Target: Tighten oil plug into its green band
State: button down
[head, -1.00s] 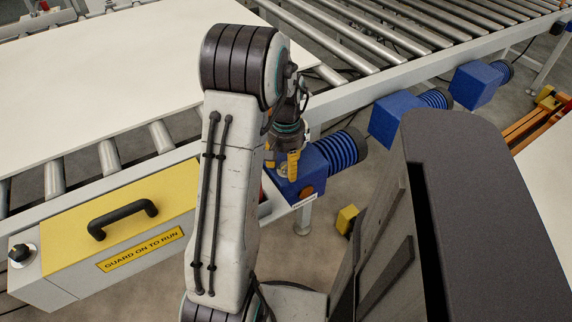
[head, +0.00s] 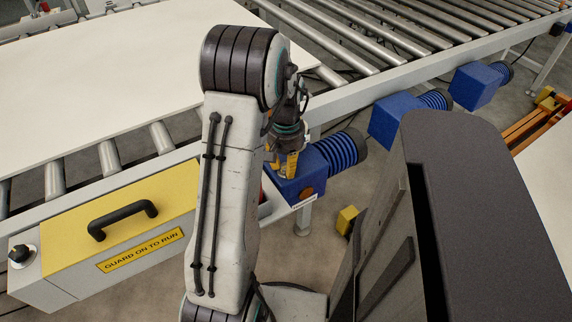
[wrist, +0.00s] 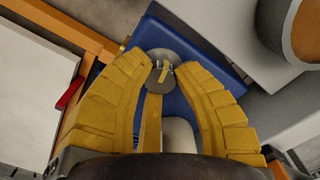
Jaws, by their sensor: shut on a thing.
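The oil plug (wrist: 164,70) shows in the wrist view as a small metal piece with a yellow mark, on a round grey disc (wrist: 158,56) on top of a blue gearbox (wrist: 205,60). I cannot make out a green band in either view.
A ribbed blue motor (head: 340,150) adjoins the gearbox. The conveyor rail (head: 350,102) runs close behind my gripper. A yellow guard cover (head: 140,215) with a black handle (head: 122,215) is at left. In the wrist view a red piece (wrist: 70,93) lies left of the fingers.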

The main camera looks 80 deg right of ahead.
aim_at(286, 165)
jog(key=shift+d, duration=0.1)
jog(key=shift+m, duration=3.1)
jog(key=c, duration=0.9)
grip_release()
jog(key=shift+c, duration=0.2)
notch_tip(286, 165, up, 12)
